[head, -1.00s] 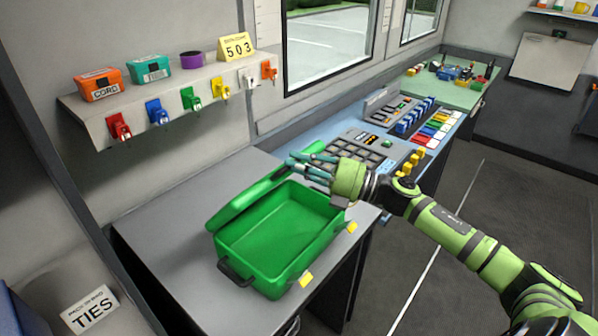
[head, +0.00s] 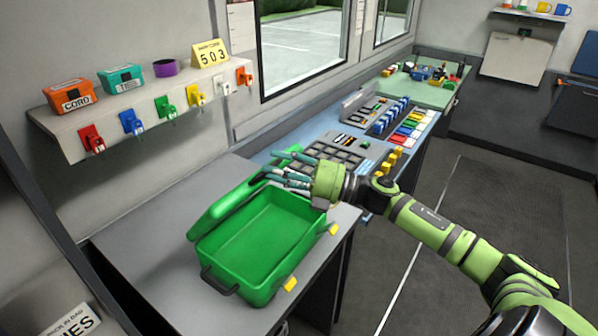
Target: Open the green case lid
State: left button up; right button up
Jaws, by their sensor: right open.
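The green case (head: 262,240) stands on the grey counter with its inside showing empty. Its green lid (head: 228,206) is raised and leans back on the wall side, tilted past upright. A black handle (head: 219,281) and yellow latches (head: 290,284) are on its near sides. My right gripper (head: 278,173) is open, with its fingers at the far end of the lid. The fingers overlap the lid in the picture; I cannot tell whether they touch it. My left gripper is not in view.
A wall shelf (head: 70,125) with an orange box, a teal box and several hanging keys is above the counter (head: 140,240). A blue console (head: 340,150) with buttons lies beyond the case. The counter left of the case is clear.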

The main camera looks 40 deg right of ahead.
jog(key=v, duration=1.1)
jog(key=shift+s, duration=0.3)
jog(key=shift+d, duration=0.15)
